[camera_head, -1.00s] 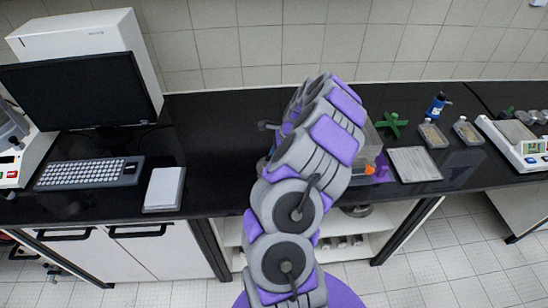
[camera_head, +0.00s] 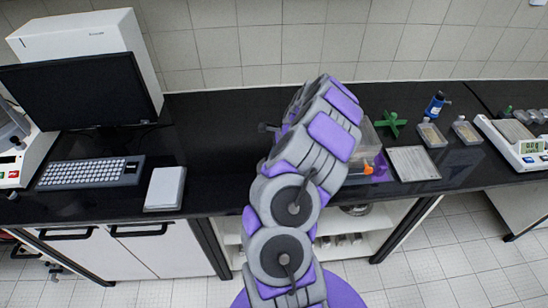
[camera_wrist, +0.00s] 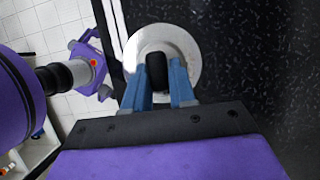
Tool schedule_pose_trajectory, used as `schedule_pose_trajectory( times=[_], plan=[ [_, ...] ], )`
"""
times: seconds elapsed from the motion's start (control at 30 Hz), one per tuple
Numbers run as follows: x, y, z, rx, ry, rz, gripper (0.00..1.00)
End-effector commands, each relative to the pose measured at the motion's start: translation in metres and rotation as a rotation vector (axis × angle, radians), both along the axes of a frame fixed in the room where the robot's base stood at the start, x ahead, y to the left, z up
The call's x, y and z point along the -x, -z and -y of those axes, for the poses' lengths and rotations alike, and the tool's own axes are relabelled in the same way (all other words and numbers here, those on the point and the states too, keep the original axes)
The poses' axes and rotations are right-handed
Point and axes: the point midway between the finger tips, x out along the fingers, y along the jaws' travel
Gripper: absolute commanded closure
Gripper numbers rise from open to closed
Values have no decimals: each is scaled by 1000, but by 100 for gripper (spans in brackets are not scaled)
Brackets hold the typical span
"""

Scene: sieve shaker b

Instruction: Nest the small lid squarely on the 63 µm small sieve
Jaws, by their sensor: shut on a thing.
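The small lid (camera_wrist: 187,48) shows in the wrist view as a round silvery disc with a black knob (camera_wrist: 157,72) in its middle. My gripper (camera_wrist: 160,78) has its two blue fingers on either side of the knob and is shut on it. The lid is over the black bench top near its edge. I cannot tell what is directly under it or whether it touches anything. The 63 µm small sieve cannot be made out in either view. In the head view my arm hides the gripper and the lid.
The black bench (camera_head: 225,130) holds a keyboard (camera_head: 90,173) and a white pad (camera_head: 165,188) on the left. To the right are a clear box (camera_head: 368,142), a green star-shaped piece (camera_head: 391,123), a grey plate (camera_head: 413,163), a blue bottle (camera_head: 436,104) and a balance (camera_head: 515,142).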

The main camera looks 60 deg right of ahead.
Motion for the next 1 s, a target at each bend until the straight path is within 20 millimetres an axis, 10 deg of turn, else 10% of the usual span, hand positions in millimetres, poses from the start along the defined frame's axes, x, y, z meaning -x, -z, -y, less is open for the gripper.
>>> schedule_pose_trajectory(
  times=[0.47, 0.5, 0.77, 1.0],
  plan=[
    [0, 2, 0, -1, 0, -1, 100],
    [0, 2, 0, -1, 0, -1, 71],
    [0, 2, 0, -1, 0, -1, 46],
    [0, 2, 0, -1, 0, -1, 45]
  ],
)
